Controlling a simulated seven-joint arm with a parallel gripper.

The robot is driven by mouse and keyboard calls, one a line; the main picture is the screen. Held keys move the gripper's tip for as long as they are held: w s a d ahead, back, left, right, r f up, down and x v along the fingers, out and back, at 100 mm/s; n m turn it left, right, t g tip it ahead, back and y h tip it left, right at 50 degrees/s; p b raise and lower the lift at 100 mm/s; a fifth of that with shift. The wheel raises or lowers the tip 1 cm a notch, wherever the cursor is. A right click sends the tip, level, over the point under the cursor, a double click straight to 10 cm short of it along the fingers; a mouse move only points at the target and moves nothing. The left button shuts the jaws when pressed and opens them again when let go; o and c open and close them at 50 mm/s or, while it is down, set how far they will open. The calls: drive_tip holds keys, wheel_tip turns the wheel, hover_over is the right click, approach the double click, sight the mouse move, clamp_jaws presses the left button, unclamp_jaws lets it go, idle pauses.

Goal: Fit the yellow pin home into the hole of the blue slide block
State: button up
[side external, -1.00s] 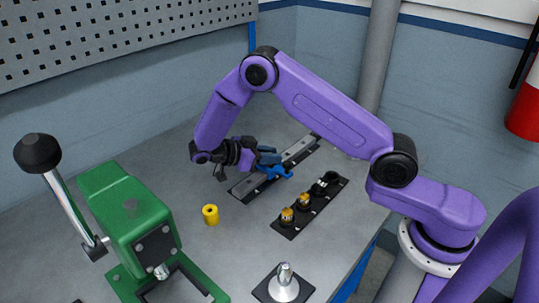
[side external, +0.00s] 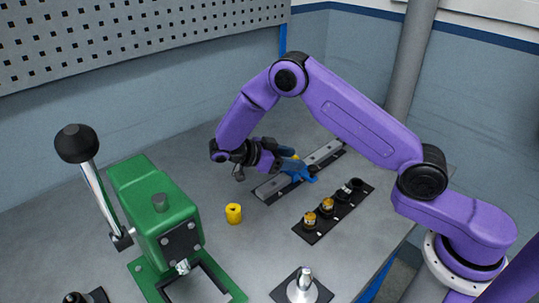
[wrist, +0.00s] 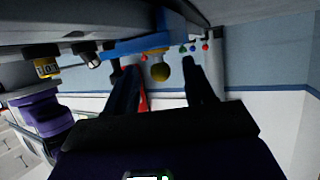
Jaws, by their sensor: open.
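The blue slide block (side external: 307,173) sits on the grey rail (side external: 323,153); it also shows in the wrist view (wrist: 140,44). The yellow pin shows in the wrist view as a round knob (wrist: 160,70) against the blue block. In the side view only a small yellow spot of it (side external: 295,157) shows by the fingers. The hole is hidden, so I cannot tell how deep the pin sits. My gripper (side external: 292,159) is open beside the block. Its two fingers (wrist: 160,82) stand apart on either side of the knob, with gaps visible.
A loose yellow cylinder (side external: 233,213) stands on the bench left of the rail. A green lever press (side external: 160,220) is at front left. A black plate (side external: 316,234) with several fittings lies right of the rail. A silver post (side external: 303,280) stands at the front.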

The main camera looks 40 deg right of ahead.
drive_tip(key=v, duration=1)
drive_tip(key=shift+w, duration=0.2)
drive_tip(key=shift+a+r, duration=0.1)
drive_tip(key=shift+a, duration=0.05)
drive_tip(key=s+r+n+t+y, duration=0.2)
drive_tip(key=s+r+n+y, duration=0.1)
drive_tip(key=s+n, duration=0.5)
drive_tip(key=s+r+n+t+y, duration=0.25)
drive_tip(key=s+n, duration=0.25)
drive_tip(key=n, duration=0.5)
drive_tip(key=s+d+n+y, duration=0.3)
drive_tip(key=s+n, duration=0.5)
drive_tip(key=s, duration=0.2)
drive_tip(key=s+d+n+y, duration=0.3)
drive_tip(key=s+n+y, duration=0.1)
drive_tip(key=s+n, duration=0.5)
drive_tip(key=shift+s+r+t, duration=0.15)
drive_tip(key=shift+s+t, duration=0.2)
drive_tip(key=shift+s, duration=0.05)
drive_tip(key=shift+y, duration=0.25)
